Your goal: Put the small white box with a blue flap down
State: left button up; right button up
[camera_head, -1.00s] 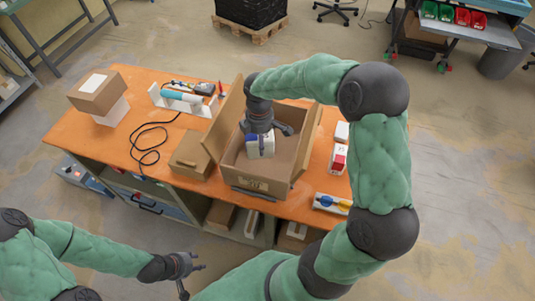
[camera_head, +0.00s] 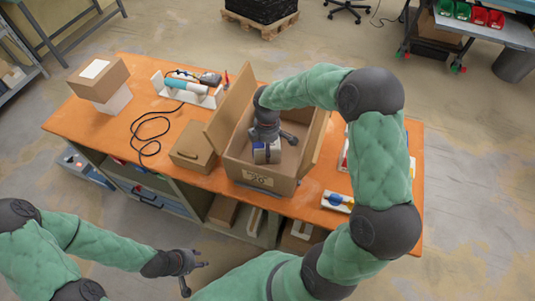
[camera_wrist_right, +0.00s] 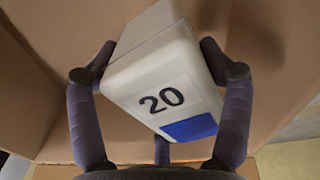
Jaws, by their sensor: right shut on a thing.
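The small white box with a blue flap (camera_wrist_right: 165,88) fills the middle of the right wrist view. It is marked "20" and looks tilted there. My right gripper (camera_wrist_right: 160,90) is shut on it, with fingers on both sides. In the head view the white box (camera_head: 266,152) is inside the open cardboard box (camera_head: 262,180), under my right gripper (camera_head: 268,138). Whether it touches the carton's floor I cannot tell. My left gripper (camera_head: 192,268) is in front of the workbench, empty, its fingers apart.
The orange workbench (camera_head: 160,185) also holds a small closed brown box (camera_head: 192,150), a black cable (camera_head: 148,135), stacked boxes (camera_head: 98,78) and a tool holder (camera_head: 190,90). A white, blue and yellow box (camera_head: 337,202) lies right of the carton. Raised carton flaps flank the opening.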

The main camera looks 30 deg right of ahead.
jog(key=shift+f+b, duration=0.4)
jog(key=shift+f, duration=1.85)
jog(key=o, duration=1.5)
jog(key=shift+f, duration=0.2)
jog(key=shift+r, duration=0.15)
notch_tip(320, 180, up, 12)
jog(key=shift+r+p, duration=0.1)
jog(key=shift+p, duration=1)
